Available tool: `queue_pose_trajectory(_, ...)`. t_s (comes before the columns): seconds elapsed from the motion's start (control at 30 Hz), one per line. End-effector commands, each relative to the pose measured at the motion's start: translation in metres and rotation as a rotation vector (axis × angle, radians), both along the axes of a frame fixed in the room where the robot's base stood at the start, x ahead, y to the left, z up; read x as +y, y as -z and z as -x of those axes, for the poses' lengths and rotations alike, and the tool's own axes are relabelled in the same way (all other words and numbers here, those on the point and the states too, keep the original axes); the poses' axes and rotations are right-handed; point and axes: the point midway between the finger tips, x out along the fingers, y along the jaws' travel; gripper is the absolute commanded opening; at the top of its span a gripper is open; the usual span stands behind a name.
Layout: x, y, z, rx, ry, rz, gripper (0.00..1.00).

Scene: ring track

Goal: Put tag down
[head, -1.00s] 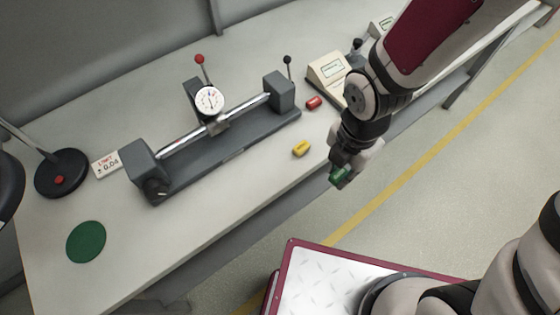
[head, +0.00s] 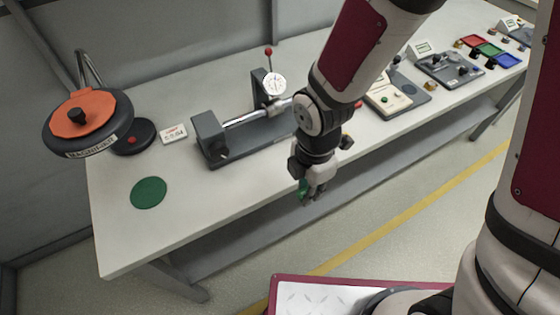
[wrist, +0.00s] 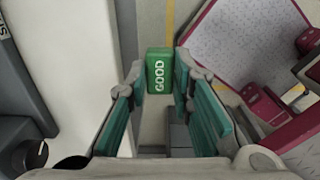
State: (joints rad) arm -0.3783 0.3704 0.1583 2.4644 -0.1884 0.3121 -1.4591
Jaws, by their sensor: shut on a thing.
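My gripper (head: 311,194) is shut on a green tag (wrist: 160,71) that reads "GOOD" in the wrist view.
A grey bench fixture with a dial gauge (head: 274,84) stands behind my gripper. A magnifier lamp (head: 88,118) and a limit sign (head: 173,133) are at the left. Boxes and coloured trays (head: 488,50) stand at the right. The bench front (head: 215,205) is clear.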

Motion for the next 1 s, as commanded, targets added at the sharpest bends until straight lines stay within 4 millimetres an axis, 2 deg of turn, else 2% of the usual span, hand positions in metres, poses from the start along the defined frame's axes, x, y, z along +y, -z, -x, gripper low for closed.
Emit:
queue_pose_trajectory(0.1, 0.009, 0.004, -0.029, 0.000, 0.003, -0.001, 0.02)
queue_pose_trajectory(0.3, 0.024, 0.008, -0.075, 0.000, 0.001, 0.000, 0.02)
queue_pose_trajectory(0.5, 0.036, 0.012, -0.115, 0.000, 0.000, 0.000, 0.02)
queue_pose_trajectory(0.63, 0.040, 0.013, -0.128, 0.000, -0.001, 0.000, 0.02)
queue_pose_trajectory(0.77, 0.040, 0.016, -0.131, 0.002, -0.001, 0.002, 0.02)
queue_pose_trajectory(1.0, 0.040, 0.045, -0.130, 0.004, -0.001, 0.003, 0.02)
